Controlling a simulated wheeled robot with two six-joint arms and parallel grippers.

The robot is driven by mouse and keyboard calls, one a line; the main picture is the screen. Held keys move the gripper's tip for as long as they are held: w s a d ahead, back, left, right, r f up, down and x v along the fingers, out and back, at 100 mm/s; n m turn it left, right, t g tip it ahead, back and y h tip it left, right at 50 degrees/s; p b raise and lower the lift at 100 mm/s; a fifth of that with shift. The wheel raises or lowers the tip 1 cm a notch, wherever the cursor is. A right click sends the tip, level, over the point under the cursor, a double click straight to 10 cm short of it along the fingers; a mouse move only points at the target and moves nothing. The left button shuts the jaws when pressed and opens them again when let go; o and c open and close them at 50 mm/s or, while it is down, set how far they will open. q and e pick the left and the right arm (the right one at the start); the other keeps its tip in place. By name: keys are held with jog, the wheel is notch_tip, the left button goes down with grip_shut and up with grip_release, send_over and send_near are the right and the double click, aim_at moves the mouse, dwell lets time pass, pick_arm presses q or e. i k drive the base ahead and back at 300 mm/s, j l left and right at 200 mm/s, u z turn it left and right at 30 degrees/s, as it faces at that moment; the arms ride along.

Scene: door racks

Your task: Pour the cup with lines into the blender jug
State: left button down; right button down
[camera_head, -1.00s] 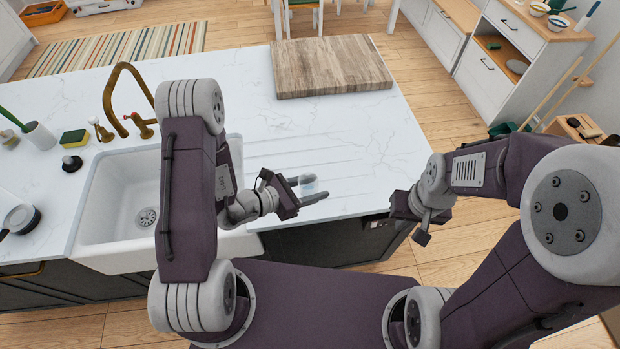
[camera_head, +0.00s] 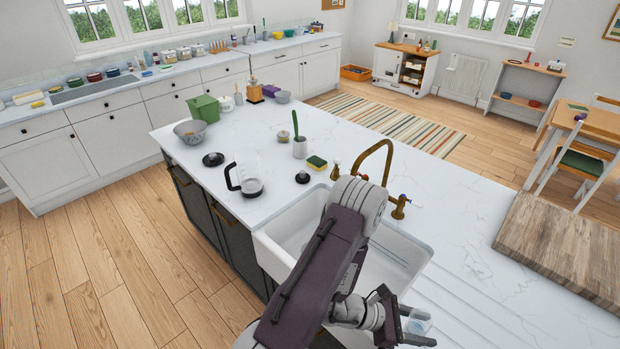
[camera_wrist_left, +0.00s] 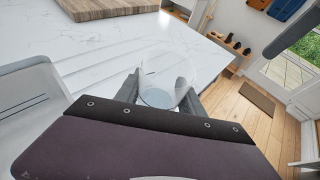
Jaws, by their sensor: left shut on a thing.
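My left gripper (camera_head: 412,329) is shut on a clear cup (camera_head: 419,322), right of the sink near the counter's front edge. In the left wrist view the transparent cup (camera_wrist_left: 168,68) sits between the two fingertips (camera_wrist_left: 158,90); whether it has lines or contents I cannot tell clearly. A clear glass jug with a dark handle (camera_head: 246,178), which looks like the blender jug, stands upright on the counter left of the sink, well away from the gripper. My right gripper is out of view.
The white sink (camera_head: 385,262) and brass tap (camera_head: 378,157) lie between gripper and jug. Near the jug are a black lid (camera_head: 213,159), a grey bowl (camera_head: 190,132), a sponge (camera_head: 316,162) and a brush holder (camera_head: 299,147). A wooden board (camera_head: 565,245) lies at right.

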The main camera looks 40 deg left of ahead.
aim_at(247, 164)
jog(key=u, duration=2)
